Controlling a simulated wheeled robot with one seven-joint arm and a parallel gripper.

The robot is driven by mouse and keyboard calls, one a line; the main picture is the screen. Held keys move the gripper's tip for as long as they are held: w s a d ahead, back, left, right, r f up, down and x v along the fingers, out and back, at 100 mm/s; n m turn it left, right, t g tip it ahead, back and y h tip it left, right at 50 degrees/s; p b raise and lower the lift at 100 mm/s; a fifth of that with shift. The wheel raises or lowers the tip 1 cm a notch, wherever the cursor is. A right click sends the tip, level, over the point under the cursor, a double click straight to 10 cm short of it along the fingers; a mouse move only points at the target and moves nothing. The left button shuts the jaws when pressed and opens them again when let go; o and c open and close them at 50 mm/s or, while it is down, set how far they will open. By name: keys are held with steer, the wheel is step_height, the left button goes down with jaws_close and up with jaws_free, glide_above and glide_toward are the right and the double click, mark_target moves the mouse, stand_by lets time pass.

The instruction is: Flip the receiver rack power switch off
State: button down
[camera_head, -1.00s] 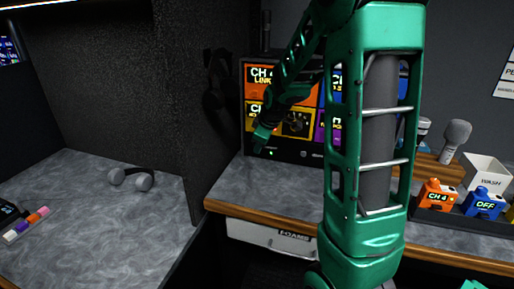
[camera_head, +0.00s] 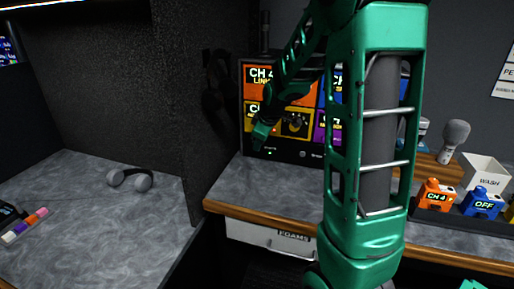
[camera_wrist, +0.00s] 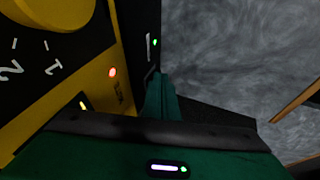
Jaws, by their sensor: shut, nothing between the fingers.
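The receiver rack (camera_head: 290,155) stands at the back of the counter, with orange, yellow, blue and purple channel panels. A small green light glows low on its front, at the left. My gripper (camera_head: 260,134) is shut and empty, its tip close in front of the rack's lower left, just above that light. In the wrist view the shut fingers (camera_wrist: 160,92) point at the dark lower strip of the rack (camera_wrist: 148,18), beside the yellow panel. I cannot make out the power switch itself; the fingers may hide it. Whether they touch the rack is unclear.
My arm covers the rack's right side. A microphone (camera_head: 455,134), a white WASH box (camera_head: 485,172) and orange (camera_head: 436,195) and blue (camera_head: 482,204) packs are at right. Headphones (camera_head: 131,179) lie on the left desk. A dark partition (camera_head: 178,100) stands left of the rack.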

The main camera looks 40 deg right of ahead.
steer(key=shift+r, duration=0.1)
steer(key=a+v, duration=0.2)
steer(key=v, duration=1)
steer(key=shift+s+a, duration=0.35)
steer(key=shift+s, duration=0.15)
steer(key=s+a+f+m+g, duration=0.1)
steer(key=s+m, duration=0.3)
steer(key=s, duration=0.6)
steer(key=s+a+f+m+g, duration=0.1)
steer(key=s+f+m+g, duration=0.2)
steer(key=s, duration=0.6)
steer(key=s+f+m+g+y, duration=0.1)
steer(key=s+f+m, duration=0.3)
steer(key=s, duration=0.6)
steer(key=shift+s+a+f+m+g, duration=0.3)
steer(key=shift+a+m+g, duration=0.15)
steer(key=shift+m, duration=0.65)
